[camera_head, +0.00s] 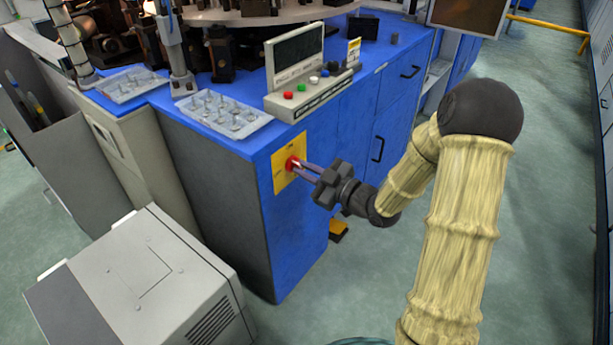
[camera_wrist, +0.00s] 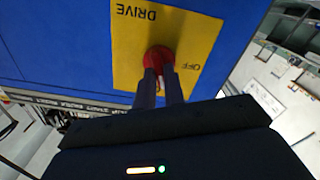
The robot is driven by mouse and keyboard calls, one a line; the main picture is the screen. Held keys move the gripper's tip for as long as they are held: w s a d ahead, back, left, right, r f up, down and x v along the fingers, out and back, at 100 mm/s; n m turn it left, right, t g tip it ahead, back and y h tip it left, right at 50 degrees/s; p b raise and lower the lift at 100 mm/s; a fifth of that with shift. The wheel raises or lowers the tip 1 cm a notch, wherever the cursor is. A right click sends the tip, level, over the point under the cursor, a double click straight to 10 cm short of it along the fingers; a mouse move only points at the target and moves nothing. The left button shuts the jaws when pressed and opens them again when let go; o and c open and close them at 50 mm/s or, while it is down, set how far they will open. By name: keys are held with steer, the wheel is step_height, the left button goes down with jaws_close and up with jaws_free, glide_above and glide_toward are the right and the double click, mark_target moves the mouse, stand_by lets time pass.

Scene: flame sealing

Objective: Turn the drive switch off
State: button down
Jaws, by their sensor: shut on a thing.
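The drive switch is a red rotary knob (camera_head: 291,163) on a yellow plate (camera_head: 279,176) on the side of the blue machine cabinet. In the wrist view the red knob (camera_wrist: 158,55) sits on the yellow plate (camera_wrist: 190,27), which carries the words DRIVE and OFF, seen upside down and tilted. My gripper (camera_head: 300,164) reaches the knob from the right, and its fingers are shut on it. In the wrist view the gripper (camera_wrist: 160,75) has both fingertips at the knob, covering its lower part. The knob's pointing direction is hard to make out.
A control box (camera_head: 310,95) with coloured buttons and clear trays (camera_head: 222,115) of small parts stand on the blue cabinet top. A grey cabinet (camera_head: 140,285) stands at the lower left. The floor (camera_head: 400,280) around the arm is mostly clear.

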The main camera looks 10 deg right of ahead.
steer(key=n+b, duration=0.4)
steer(key=b, duration=0.1)
steer(key=n+b, duration=0.4)
steer(key=b, duration=0.1)
steer(key=n+b, duration=0.5)
steer(key=shift+s+f, duration=0.1)
steer(key=shift+f, duration=0.25)
steer(key=c, duration=1.5)
jaws_free()
steer(key=shift+a+r, duration=0.1)
steer(key=p+v, duration=0.4)
steer(key=v, duration=1.3)
steer(key=shift+s+r+p, duration=0.1)
steer(key=shift+s+p, duration=0.1)
steer(key=shift+p, duration=0.15)
